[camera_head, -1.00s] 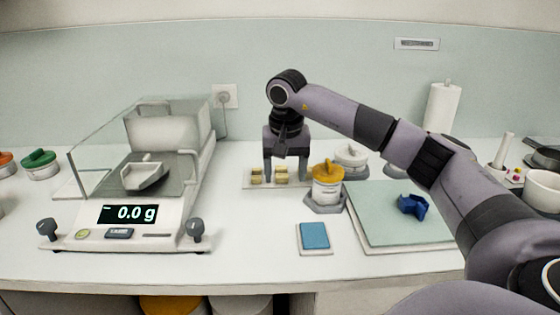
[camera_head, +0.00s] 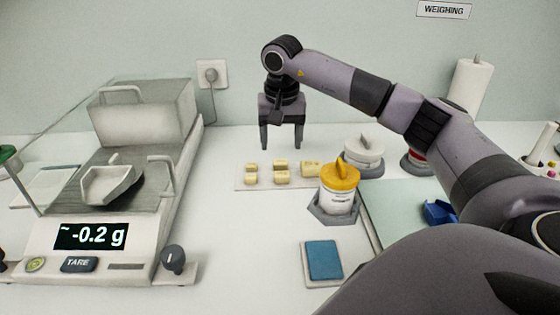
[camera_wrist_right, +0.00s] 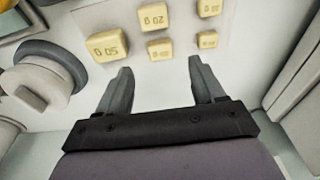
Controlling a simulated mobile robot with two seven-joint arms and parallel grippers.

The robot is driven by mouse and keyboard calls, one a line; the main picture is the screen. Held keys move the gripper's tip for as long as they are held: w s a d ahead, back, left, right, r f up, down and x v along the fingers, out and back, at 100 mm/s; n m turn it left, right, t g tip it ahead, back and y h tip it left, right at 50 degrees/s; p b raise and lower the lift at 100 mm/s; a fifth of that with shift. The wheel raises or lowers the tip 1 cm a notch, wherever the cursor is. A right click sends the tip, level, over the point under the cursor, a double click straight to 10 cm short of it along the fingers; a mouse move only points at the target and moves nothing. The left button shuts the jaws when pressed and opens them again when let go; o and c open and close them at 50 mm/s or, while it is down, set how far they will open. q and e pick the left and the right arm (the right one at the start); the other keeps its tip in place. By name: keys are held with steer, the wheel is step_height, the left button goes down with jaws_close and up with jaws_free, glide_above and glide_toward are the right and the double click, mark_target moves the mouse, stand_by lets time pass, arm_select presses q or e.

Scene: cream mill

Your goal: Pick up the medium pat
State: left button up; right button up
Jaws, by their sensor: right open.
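Several yellow butter pats of differing size lie in two rows on a pale flat tray (camera_head: 240,185). The largest pat (camera_head: 311,168) is at the right end; it also shows at left in the right wrist view (camera_wrist_right: 107,45). Two mid-sized pats (camera_head: 280,164) (camera_head: 281,177) lie in the middle column, and two smaller ones (camera_head: 251,167) (camera_head: 251,180) at the left. My right gripper (camera_head: 281,147) is open and empty, fingers pointing down, apart from the pats. My left gripper is out of view.
A yellow-lidded jar (camera_head: 340,190) and a grey-lidded jar (camera_head: 364,155) stand close to the tray's right. A balance (camera_head: 150,225) reading -0.2 g stands at left. A blue pad (camera_head: 324,261) lies in front. Clear counter lies between balance and tray.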

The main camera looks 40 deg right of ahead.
mark_target(281, 161)
steer(key=f, duration=0.6)
steer(key=shift+w+d, duration=0.3)
steer(key=shift+w, duration=0.1)
steer(key=c, duration=1.1)
